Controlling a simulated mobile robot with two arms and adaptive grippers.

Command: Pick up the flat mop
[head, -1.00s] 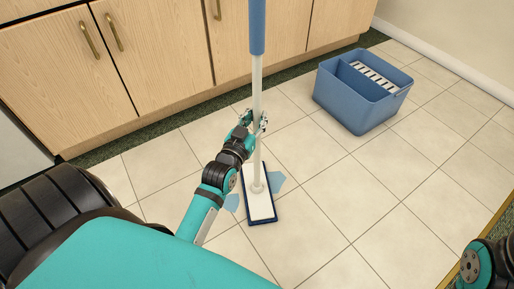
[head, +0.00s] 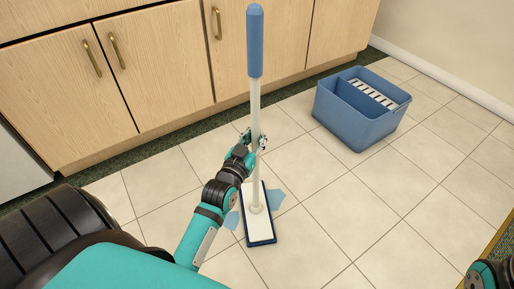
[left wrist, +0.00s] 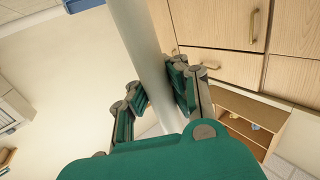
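The flat mop stands upright on the tiles in the head view, with a blue grip on top, a white pole (head: 255,103) and a flat white head with a dark blue rim (head: 258,228). My left gripper (head: 254,141) is around the lower half of the pole, one finger on each side. In the left wrist view the pole (left wrist: 140,40) runs between the fingers of the left gripper (left wrist: 157,92), which look closed against it. The mop head appears to rest flat on the floor. My right gripper is out of view; only a piece of my right arm shows at the lower right.
Light blue wet patches (head: 276,201) lie beside the mop head. A blue bucket (head: 352,127) with a white slotted insert stands to the right. Wooden cabinets (head: 165,65) line the back.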

